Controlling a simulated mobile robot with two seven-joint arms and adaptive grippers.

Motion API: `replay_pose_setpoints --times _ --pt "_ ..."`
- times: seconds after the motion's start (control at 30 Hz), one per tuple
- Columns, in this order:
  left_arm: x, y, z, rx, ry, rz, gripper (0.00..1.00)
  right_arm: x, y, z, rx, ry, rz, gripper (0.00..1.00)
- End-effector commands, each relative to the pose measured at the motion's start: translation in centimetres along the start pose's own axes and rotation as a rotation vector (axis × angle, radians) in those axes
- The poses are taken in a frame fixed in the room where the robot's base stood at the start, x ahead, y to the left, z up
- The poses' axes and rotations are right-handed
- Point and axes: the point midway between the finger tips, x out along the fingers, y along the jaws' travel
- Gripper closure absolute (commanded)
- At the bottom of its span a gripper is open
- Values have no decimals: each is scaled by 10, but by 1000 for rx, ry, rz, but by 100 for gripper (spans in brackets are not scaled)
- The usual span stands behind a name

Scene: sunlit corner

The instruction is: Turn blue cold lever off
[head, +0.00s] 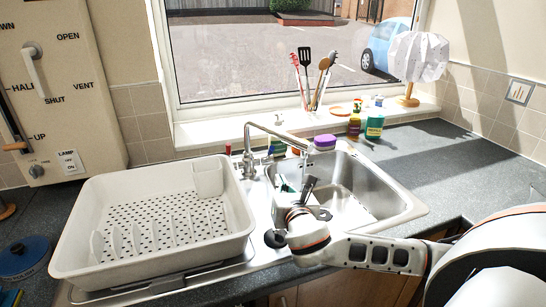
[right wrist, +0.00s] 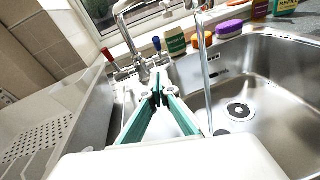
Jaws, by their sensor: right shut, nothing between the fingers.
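The chrome tap (head: 249,150) stands behind the sink, its spout reaching over the basin. In the right wrist view the tap (right wrist: 143,68) has a red-capped lever (right wrist: 107,54) on the left and a blue-capped lever (right wrist: 156,44) on the right. A clear stream of water (right wrist: 204,75) falls from the spout. My right gripper (right wrist: 158,88) is shut and empty, its fingers pointing toward the tap base, below and apart from the blue lever. In the head view my right gripper (head: 307,185) is over the sink's left side. My left gripper is not in view.
The steel sink basin (head: 400,197) lies right of the tap. A white dish rack (head: 75,245) stands at left. Bottles (head: 374,126), a purple-topped sponge (head: 325,140) and a utensil pot (head: 312,106) stand along the back. The right counter is clear.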

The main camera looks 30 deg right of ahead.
Motion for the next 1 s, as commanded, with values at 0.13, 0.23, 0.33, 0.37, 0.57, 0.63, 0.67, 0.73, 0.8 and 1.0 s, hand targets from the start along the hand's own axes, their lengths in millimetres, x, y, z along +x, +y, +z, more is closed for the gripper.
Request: replay_pose_setpoints --times 0.13,0.23,0.33,0.37,0.57,0.63,0.67,0.73,0.8,1.0 --pt "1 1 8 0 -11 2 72 30 -1 2 0 -4 -4 100" --pt "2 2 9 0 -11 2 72 50 -1 1 0 -3 -3 100" --pt "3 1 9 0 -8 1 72 70 -1 1 0 -4 -4 100" --pt "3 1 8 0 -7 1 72 75 -1 1 0 -3 -2 100" --pt "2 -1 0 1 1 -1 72 97 0 20 1 -4 -2 100" --pt "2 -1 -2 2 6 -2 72 102 0 24 1 -3 -1 100" --pt "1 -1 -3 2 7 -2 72 103 0 25 1 -2 -1 100" --pt "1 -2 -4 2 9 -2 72 106 0 28 1 -1 0 100" --pt "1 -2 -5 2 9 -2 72 107 0 29 0 -1 0 100" --pt "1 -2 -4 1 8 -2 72 108 0 29 0 0 -1 100"
